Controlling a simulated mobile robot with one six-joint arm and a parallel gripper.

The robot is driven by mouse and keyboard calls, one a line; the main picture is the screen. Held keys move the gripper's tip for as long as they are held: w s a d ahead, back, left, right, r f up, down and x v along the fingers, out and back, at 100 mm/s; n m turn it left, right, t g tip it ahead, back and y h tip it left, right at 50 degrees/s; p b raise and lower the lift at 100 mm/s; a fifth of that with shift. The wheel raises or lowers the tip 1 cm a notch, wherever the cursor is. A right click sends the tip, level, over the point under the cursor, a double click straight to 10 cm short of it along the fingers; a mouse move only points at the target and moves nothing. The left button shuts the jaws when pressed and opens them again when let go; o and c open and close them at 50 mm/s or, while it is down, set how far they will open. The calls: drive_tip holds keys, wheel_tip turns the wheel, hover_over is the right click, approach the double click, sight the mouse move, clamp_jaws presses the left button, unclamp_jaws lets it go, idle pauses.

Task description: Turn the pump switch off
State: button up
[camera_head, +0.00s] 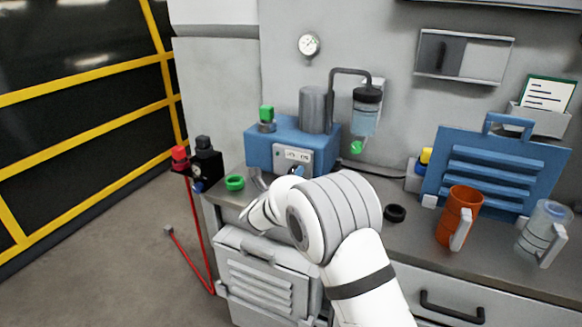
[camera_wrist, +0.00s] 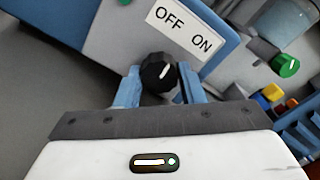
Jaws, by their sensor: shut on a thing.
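The pump is a blue box (camera_head: 259,152) on the counter, with a grey cylinder on top and a pale switch panel on its front. In the wrist view the switch is a round black knob (camera_wrist: 152,66) with a short white pointer line, below a white label (camera_wrist: 186,31) reading OFF and ON. The pointer slants up and right, roughly between the two words. My gripper (camera_wrist: 158,88) has one blue finger on each side of the knob and is shut on it. In the head view my arm and gripper (camera_head: 297,171) mostly hide the knob.
A green ring (camera_head: 235,183) lies left of my gripper and a black ring (camera_head: 395,213) lies to the right. An orange mug (camera_head: 459,212) and a clear jug (camera_head: 545,230) stand farther right before a blue rack (camera_head: 490,166). Red and black fittings are at the counter's left end.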

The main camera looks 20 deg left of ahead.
drive_tip(key=n+p, duration=0.4)
drive_tip(key=shift+r, duration=0.2)
drive_tip(key=shift+f+n+p, duration=0.15)
drive_tip(key=shift+n+p, duration=1.05)
drive_tip(key=shift+n, duration=0.6)
drive_tip(key=o, duration=1)
drive_tip(key=s, duration=0.7)
drive_tip(key=shift+s+a+b, duration=0.3)
drive_tip(key=shift+s+a, duration=0.05)
drive_tip(key=shift+s, duration=0.05)
